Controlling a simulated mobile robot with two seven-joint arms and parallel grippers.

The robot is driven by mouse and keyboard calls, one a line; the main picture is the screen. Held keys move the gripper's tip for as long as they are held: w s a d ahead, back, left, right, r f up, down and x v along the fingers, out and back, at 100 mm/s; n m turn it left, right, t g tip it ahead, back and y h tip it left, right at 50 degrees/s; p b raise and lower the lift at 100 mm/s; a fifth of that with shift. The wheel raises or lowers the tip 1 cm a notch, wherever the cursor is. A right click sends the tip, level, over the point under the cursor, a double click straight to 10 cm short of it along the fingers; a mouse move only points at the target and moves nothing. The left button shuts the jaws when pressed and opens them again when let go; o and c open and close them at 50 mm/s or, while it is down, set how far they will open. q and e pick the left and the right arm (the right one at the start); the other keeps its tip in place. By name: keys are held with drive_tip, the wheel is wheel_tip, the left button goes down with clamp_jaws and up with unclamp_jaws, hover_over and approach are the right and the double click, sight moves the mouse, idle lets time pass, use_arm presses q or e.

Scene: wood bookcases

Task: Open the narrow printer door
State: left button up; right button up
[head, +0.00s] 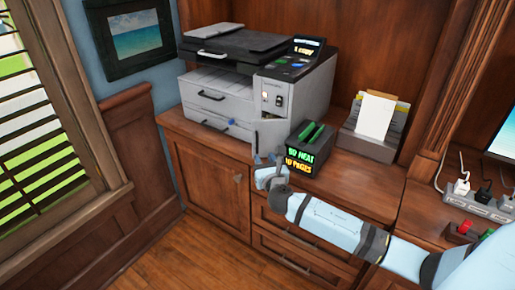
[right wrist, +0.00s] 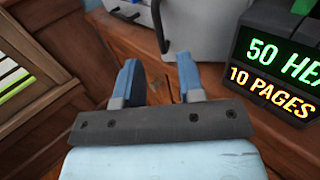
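A grey and black printer (head: 255,85) stands on the wooden cabinet top. Its narrow door (head: 268,134) seems to be the pale panel at the lower front right, under the control section; I cannot tell how far it stands open. In the right wrist view a light grey printer panel (right wrist: 208,28) shows at the top, with a dark curved handle to its left. My right gripper (head: 267,158) is just in front of and below the printer's corner. Its two blue fingers are apart and empty in the right wrist view (right wrist: 158,76). My left gripper is not in view.
A black box with lit text (head: 305,155) stands close right of my right gripper. A paper holder (head: 374,128) is behind it, and a power strip (head: 478,206) lies farther right. Cabinet doors and drawers are below; the floor (head: 175,250) at left is clear.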

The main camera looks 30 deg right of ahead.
sight(257, 146)
drive_tip(key=b+x, duration=0.1)
drive_tip(key=x, duration=0.7)
drive_tip(key=shift+w, duration=0.3)
clamp_jaws()
